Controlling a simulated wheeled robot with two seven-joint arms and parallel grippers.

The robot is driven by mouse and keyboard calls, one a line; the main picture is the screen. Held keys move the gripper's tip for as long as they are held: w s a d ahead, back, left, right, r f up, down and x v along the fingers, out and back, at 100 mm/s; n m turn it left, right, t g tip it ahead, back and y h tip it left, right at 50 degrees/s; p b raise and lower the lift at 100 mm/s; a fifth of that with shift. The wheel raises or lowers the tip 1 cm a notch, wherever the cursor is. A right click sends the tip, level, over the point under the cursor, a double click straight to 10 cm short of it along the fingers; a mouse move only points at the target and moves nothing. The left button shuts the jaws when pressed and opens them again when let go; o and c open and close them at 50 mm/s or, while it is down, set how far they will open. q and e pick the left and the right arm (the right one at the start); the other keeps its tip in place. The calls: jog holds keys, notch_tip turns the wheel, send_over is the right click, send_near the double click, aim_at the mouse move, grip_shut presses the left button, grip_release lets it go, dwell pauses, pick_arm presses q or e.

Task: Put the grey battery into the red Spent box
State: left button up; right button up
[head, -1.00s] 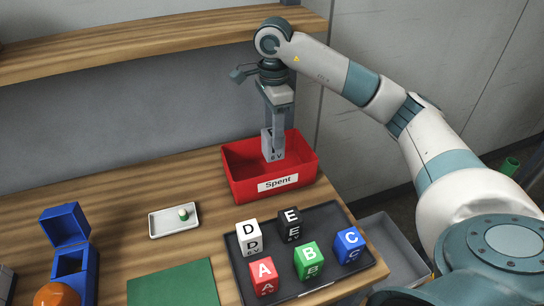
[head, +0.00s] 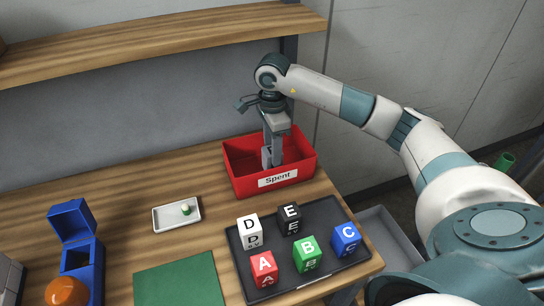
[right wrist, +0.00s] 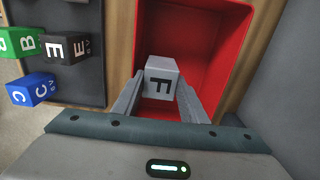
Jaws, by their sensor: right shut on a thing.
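The grey battery (right wrist: 161,77), a block marked F, is between the fingers of my right gripper (right wrist: 160,98). In the head view the right gripper (head: 272,160) points down into the red Spent box (head: 242,182), and the battery (head: 266,157) is partly hidden by the fingers. The battery is inside the box's opening; whether it touches the floor of the box I cannot tell. The box (right wrist: 232,35) also shows in the right wrist view. My left gripper is not in view.
A black tray (head: 330,222) with several lettered blocks stands in front of the box. A small white dish (head: 165,221), a green mat (head: 180,284) and an open blue box (head: 81,262) lie to the left. A wooden shelf (head: 150,42) runs above, behind the table.

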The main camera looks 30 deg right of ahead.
notch_tip(320, 180, down, 2)
jog(key=shift+f+p, duration=0.1)
jog(key=shift+p, duration=0.35)
jog(key=shift+w+f+p, duration=0.2)
jog(key=shift+f+p, duration=0.45)
jog(key=shift+f, duration=0.15)
jog(key=shift+f+b, duration=0.1)
jog(key=shift+b, duration=0.2)
jog(key=o, duration=1.1)
jog(key=shift+o, duration=0.2)
